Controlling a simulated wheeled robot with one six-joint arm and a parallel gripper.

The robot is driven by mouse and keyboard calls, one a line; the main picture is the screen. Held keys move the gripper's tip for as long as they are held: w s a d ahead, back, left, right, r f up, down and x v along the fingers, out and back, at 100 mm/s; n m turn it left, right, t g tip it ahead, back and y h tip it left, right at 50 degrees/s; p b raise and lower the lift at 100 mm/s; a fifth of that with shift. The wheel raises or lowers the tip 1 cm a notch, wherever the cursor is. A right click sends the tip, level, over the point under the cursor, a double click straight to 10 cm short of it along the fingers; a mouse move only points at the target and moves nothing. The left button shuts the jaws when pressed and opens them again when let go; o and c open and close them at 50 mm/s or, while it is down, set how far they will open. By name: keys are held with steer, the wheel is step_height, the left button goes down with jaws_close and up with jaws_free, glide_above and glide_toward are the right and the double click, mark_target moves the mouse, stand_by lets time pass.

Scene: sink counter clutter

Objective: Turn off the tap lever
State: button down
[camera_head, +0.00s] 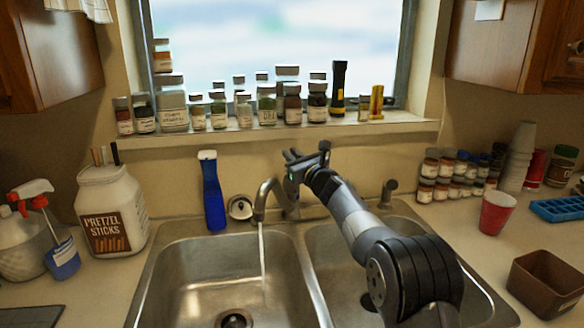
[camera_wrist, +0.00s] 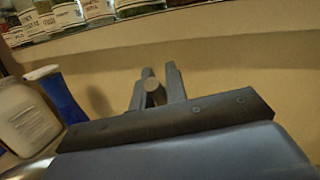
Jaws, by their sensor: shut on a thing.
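The metal tap (camera_head: 268,188) stands behind the divider of the double sink, with its spout over the left basin. A thin stream of water (camera_head: 262,250) runs from it. My gripper (camera_head: 292,157) is just above and behind the tap body. In the wrist view, my gripper's two fingers (camera_wrist: 159,86) are on either side of the rounded end of the tap lever (camera_wrist: 153,97) and shut on it. In the head view, the gripper and my arm hide most of the lever.
A blue bottle (camera_head: 212,192) stands left of the tap, beside the pretzel jar (camera_head: 112,212). Several spice jars (camera_head: 265,105) line the sill above. A small metal fixture (camera_head: 388,192) stands right of my arm. A red cup (camera_head: 496,212) is on the right counter.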

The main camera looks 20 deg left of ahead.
steer(key=shift+s+d+f+t+y+b, duration=0.2)
steer(key=shift+s+f+t+y+b, duration=0.1)
steer(key=shift+b, duration=2.2)
steer(key=shift+r+b, duration=0.15)
steer(key=shift+b, duration=0.25)
steer(key=c, duration=1.4)
jaws_free()
steer(key=shift+s+d+f+b, duration=0.25)
steer(key=shift+s+d+b, duration=0.15)
steer(key=shift+d, duration=0.05)
steer(key=b+v, duration=0.3)
steer(key=v, duration=0.6)
steer(key=shift+s+d+b, duration=0.2)
steer(key=shift+b, duration=0.1)
